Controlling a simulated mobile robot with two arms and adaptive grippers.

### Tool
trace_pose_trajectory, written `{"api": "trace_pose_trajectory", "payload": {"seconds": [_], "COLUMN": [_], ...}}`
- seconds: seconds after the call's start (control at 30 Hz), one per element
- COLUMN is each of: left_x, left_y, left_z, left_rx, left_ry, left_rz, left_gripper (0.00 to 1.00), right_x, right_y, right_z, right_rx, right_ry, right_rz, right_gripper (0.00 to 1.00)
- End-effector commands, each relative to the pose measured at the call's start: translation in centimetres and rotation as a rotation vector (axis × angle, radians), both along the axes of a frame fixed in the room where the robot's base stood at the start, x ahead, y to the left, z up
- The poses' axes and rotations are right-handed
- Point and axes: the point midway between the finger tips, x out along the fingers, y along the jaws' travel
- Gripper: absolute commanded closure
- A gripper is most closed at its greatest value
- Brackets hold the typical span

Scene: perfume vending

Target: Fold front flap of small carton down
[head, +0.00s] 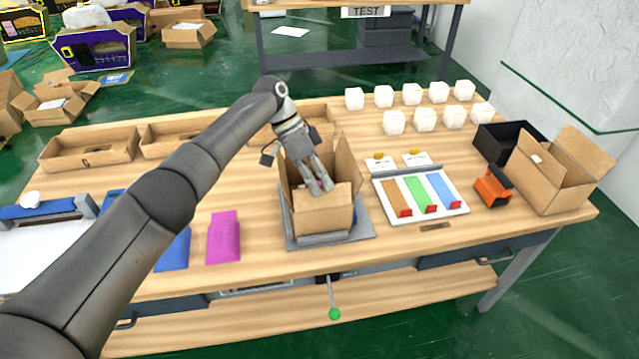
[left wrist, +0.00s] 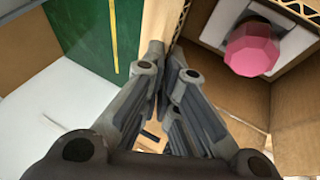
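The small carton (head: 322,218) stands open on a grey plate (head: 362,230) at the front middle of the table. Its side flaps stand up; the right one (head: 347,160) shows clearly. My left gripper (head: 320,187) points down at the carton's opening, by the top of its front wall. In the left wrist view, the gripper's fingertips (left wrist: 165,58) are close together beside a cardboard panel edge (left wrist: 164,20). I cannot tell whether they touch it. A pink faceted piece (left wrist: 258,48) on a white item lies inside the carton. My right gripper is not in view.
Blue and magenta (head: 223,240) folded pieces lie left of the carton. A white tray with coloured strips (head: 421,192) lies right. A larger open carton (head: 552,180) and an orange tool (head: 492,187) stand far right. White cubes (head: 412,95) line the back.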

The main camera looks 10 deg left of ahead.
Motion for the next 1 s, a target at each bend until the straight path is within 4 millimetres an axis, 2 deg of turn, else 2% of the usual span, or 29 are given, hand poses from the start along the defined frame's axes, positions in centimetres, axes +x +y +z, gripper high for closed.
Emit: {"api": "trace_pose_trajectory", "payload": {"seconds": [0.17,0.3,0.37,0.73,0.87,1.0], "left_x": [0.0,0.0,0.0,0.2,0.6,1.2], "left_y": [0.0,0.0,0.0,0.2,1.1,2.5], "left_z": [0.1,0.1,0.0,0.5,2.1,4.7], "left_rx": [0.0,0.001,0.0,0.0,0.0,0.0], "left_ry": [-0.001,-0.002,-0.001,-0.003,-0.004,-0.004], "left_rz": [0.0,0.001,0.0,0.001,0.002,0.002], "left_gripper": [1.0,0.81,0.76,0.76,0.76,0.76], "right_x": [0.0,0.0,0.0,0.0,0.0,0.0], "right_y": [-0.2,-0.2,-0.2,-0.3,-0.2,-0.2], "right_z": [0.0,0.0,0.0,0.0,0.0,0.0], "right_rx": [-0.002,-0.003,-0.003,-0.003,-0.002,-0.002], "right_ry": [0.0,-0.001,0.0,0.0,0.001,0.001], "right_rz": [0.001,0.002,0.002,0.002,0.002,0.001], "right_gripper": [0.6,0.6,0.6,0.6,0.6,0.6]}}
